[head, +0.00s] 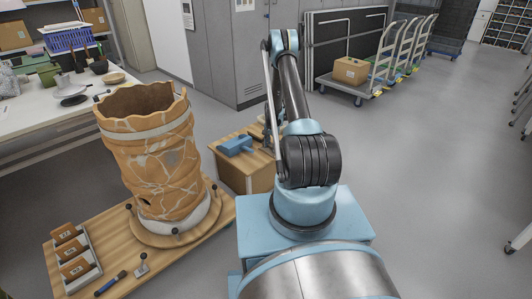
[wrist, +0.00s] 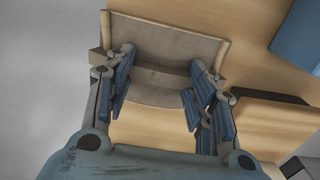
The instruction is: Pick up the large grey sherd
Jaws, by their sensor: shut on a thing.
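The large grey sherd (wrist: 155,95) shows in the wrist view as a curved, grey-brown piece between my fingers, over a pale wooden top. My gripper (wrist: 158,98) is shut on it, with blue pads on both sides. I cannot tell whether the sherd still touches the wood. In the head view my arm hides the sherd and most of the gripper, which is down at the wooden crate (head: 238,174). A large orange vessel (head: 160,165) with pale crack lines stands upright at left.
A blue object (head: 236,146) lies on the crate top, also at upper right in the wrist view (wrist: 298,35). A rack of brown pieces (head: 75,262) and a blue-handled tool (head: 110,284) lie on the vessel's wooden platform (head: 205,238).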

